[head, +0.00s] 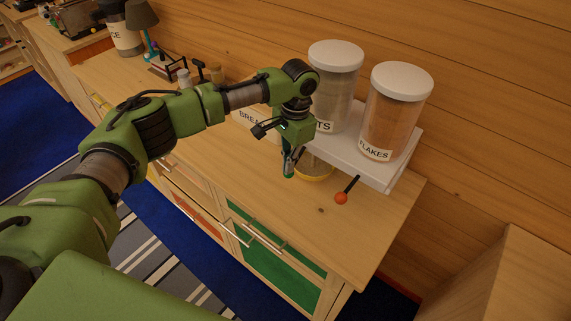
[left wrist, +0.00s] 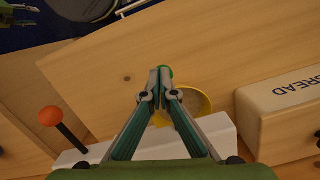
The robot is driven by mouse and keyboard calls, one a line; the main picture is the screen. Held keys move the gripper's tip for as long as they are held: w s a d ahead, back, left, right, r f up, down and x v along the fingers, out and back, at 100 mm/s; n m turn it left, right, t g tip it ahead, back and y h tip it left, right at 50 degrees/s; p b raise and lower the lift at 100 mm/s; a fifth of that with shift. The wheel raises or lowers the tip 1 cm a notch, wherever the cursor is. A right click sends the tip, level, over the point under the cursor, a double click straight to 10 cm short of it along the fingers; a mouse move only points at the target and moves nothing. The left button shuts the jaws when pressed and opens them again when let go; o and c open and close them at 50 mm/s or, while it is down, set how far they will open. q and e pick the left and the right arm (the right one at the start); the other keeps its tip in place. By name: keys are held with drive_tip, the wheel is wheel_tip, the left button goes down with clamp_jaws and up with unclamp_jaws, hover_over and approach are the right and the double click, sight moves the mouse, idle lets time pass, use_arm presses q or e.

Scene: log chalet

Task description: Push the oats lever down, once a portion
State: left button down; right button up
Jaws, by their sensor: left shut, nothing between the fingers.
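The oats canister (head: 333,88), clear with a white lid and a partly hidden label, stands on a white dispenser shelf (head: 378,172). My left gripper (head: 288,172) points down in front of the shelf below the oats canister. Its fingers are shut and empty, and show together in the left wrist view (left wrist: 161,78).
The flakes canister (head: 397,110) stands to the right, with an orange-knobbed lever (head: 341,198) sticking out below. A bread box (left wrist: 290,100) is close by. A lamp (head: 143,25) and jars stand farther left. The counter's front part (head: 310,225) is clear.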

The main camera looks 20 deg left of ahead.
use_arm(q)
drive_tip(key=shift+w+d+r, duration=0.45)
drive_tip(key=shift+w+d, duration=0.1)
drive_tip(key=shift+w, duration=0.2)
drive_tip(key=shift+w+d+r, duration=0.1)
drive_tip(key=shift+w+d, duration=0.25)
drive_tip(key=shift+w, duration=0.05)
wheel_tip(320, 180, up, 12)
drive_tip(key=w, duration=0.1)
drive_tip(key=shift+d, duration=0.4)
idle(0.8)
